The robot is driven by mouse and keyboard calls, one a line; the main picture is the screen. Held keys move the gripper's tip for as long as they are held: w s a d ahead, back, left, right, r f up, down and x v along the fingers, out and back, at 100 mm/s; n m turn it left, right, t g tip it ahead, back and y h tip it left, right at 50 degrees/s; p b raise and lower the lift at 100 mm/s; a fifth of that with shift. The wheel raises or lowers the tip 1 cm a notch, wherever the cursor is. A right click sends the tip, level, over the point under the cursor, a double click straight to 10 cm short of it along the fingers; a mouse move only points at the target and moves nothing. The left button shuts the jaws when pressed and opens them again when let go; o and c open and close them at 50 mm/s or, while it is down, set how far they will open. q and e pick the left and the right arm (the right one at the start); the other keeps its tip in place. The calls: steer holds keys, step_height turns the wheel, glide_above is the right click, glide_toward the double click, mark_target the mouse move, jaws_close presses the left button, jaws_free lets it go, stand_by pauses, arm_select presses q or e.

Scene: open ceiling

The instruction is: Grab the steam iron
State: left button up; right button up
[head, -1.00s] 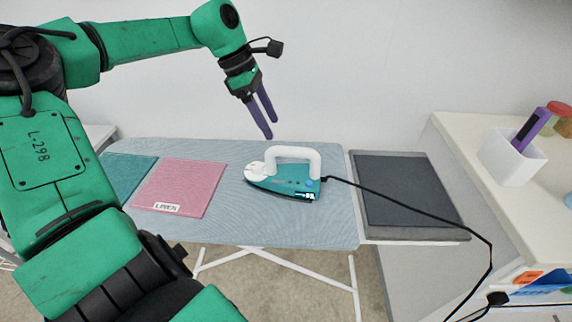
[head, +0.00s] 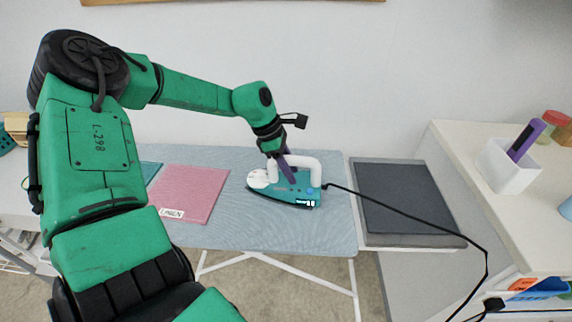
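The steam iron (head: 302,190) has a teal body, a white looped handle and a white nose pointing left. It rests on the light blue ironing board (head: 240,235). My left gripper (head: 288,178), with purple fingers, reaches down from above onto the iron, at the left part of its handle. The fingers overlap the handle and the top of the body. The gap between the fingertips is hard to see, so I cannot tell whether they grip the handle. My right gripper is not in view.
A pink folded cloth (head: 188,193) lies left of the iron on the board. A dark grey pad (head: 405,198) lies on the right. The iron's black cord runs right and down. A white counter (head: 455,150) at the right holds a white cup (head: 507,172).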

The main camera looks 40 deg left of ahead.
arm_select(q)
jaws_close()
stand_by(1.0)
steer(key=shift+w+r, duration=0.1)
